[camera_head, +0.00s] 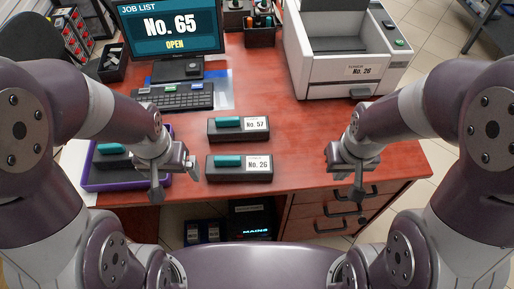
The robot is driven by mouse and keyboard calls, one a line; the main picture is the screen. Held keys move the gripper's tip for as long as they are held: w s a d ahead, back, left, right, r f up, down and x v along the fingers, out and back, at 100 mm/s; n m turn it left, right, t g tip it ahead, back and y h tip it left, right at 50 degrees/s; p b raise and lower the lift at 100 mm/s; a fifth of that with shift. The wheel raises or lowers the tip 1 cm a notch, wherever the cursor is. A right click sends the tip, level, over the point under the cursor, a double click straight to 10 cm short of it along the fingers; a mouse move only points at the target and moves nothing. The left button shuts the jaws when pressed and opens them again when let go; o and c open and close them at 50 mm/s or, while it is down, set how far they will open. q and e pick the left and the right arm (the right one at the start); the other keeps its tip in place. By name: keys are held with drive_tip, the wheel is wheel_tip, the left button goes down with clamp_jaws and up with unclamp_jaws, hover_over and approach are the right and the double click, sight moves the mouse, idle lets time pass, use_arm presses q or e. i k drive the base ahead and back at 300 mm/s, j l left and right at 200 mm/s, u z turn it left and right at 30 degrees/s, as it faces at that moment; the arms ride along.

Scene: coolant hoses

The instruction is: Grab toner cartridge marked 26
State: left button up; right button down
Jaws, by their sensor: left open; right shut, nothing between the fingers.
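The toner cartridge marked No. 26 (238,168) is a black box with a teal grip and a white label. It lies on the red-brown desk (290,135) near the front edge. My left gripper (174,185) is open and empty, to the left of it and apart from it. My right gripper (348,190) is shut and empty, to the right of it near the desk's front edge.
A cartridge marked No. 57 (238,128) lies just behind. A purple tray (92,187) holding another cartridge (110,155) is at left. A printer labelled No. 26 (345,75) stands back right. A keyboard (172,97) and monitor (170,28) reading "No. 65 OPEN" are back left.

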sight(228, 168)
drive_tip(key=l+u, duration=0.35)
drive_tip(key=l, duration=1.45)
